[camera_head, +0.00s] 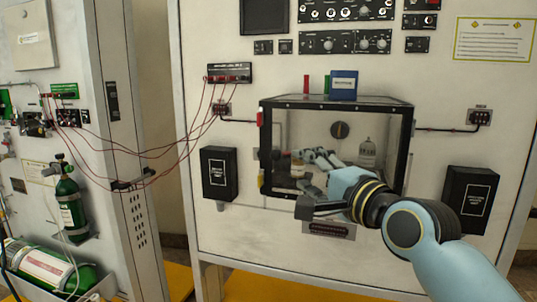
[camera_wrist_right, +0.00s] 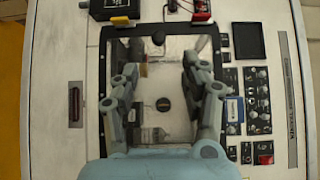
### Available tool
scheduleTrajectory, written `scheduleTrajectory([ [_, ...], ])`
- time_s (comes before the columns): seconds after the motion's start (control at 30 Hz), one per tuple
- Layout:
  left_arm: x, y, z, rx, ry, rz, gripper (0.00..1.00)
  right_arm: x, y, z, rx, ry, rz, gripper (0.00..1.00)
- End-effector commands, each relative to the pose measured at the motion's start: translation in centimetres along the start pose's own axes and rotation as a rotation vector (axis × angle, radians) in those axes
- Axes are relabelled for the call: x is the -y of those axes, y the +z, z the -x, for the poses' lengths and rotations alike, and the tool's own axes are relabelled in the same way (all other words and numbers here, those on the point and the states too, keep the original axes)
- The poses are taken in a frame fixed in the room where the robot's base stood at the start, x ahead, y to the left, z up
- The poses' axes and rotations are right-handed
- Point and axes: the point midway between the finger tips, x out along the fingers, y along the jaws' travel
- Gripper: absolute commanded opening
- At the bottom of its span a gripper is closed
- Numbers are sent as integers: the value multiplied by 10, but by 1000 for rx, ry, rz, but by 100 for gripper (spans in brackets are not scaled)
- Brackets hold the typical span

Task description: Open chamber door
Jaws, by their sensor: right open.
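The chamber (camera_head: 409,150) is a black-framed glass box on the white panel, and its front looks shut. A dark round knob (camera_head: 340,130) shows at its middle; I cannot tell if it is on the glass or behind it. My right gripper (camera_head: 311,161) is at the lower middle of the chamber front. In the right wrist view its two fingers (camera_wrist_right: 158,66) are spread wide with nothing between them, and the chamber frame (camera_wrist_right: 103,80) lies beyond. Contact with the glass cannot be told. My left gripper is not in view.
Black boxes (camera_head: 219,174) and (camera_head: 471,198) flank the chamber. A blue box (camera_head: 343,85) stands on top. Red cables (camera_head: 155,152) hang between the left cabinet and the panel.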

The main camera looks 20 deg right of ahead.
Motion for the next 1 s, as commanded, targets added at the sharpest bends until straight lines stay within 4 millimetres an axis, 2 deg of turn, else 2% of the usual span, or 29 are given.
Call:
scheduleTrajectory([
  [0.23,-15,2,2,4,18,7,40,0,0,-42,-1,-1,-2,46],
  [0.4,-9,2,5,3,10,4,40,-1,0,-75,-1,0,0,46],
  [0.53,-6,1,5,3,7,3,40,-2,0,-93,-1,1,0,46],
  [0.7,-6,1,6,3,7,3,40,-2,0,-104,-1,1,1,46],
  [0.97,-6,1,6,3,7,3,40,-2,0,-104,-1,2,1,46],
  [1.0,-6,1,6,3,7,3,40,-2,0,-104,-1,2,1,41],
])
